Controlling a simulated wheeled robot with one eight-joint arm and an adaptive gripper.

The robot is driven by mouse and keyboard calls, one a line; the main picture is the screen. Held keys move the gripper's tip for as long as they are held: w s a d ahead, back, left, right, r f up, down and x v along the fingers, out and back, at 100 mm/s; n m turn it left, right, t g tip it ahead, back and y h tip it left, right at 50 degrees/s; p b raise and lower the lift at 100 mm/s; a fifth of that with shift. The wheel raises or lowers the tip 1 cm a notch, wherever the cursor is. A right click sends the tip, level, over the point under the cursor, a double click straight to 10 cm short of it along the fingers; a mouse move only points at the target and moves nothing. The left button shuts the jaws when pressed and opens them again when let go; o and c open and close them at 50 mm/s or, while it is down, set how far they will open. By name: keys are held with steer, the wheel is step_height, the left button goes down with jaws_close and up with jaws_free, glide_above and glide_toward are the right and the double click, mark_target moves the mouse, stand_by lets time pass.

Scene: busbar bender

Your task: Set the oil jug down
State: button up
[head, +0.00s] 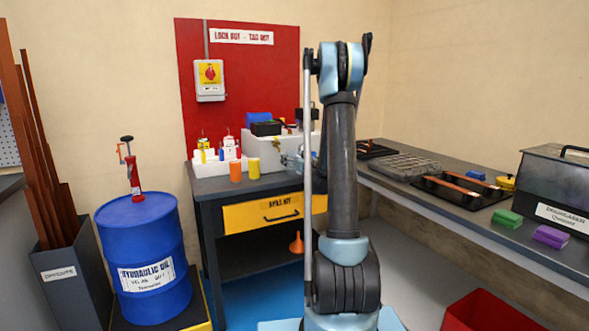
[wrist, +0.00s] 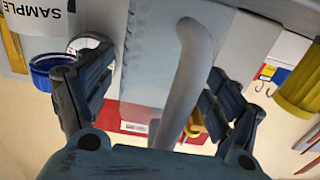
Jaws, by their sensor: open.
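In the wrist view a smooth pale grey curved handle (wrist: 188,75), apparently the oil jug's, runs between the fingers of my gripper (wrist: 160,75). The fingers stand apart, one on each side of the handle, with gaps visible. A flat grey surface lies behind it; I cannot tell whether it is the jug's body. In the head view my gripper (head: 292,160) is low over the cabinet top (head: 215,187), partly hidden by my arm. I cannot make out the jug there, nor what it rests on.
An orange cup (head: 235,171) and a yellow cup (head: 253,168) stand near the cabinet's front edge. A white tray (head: 205,168) of bottles is at left. A blue-capped sample bottle (wrist: 50,65) is close to one finger. A blue drum (head: 145,255) stands left.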

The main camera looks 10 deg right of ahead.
steer(key=c, duration=1.3)
steer(key=shift+w+r, duration=0.1)
step_height(320, 180, up, 18)
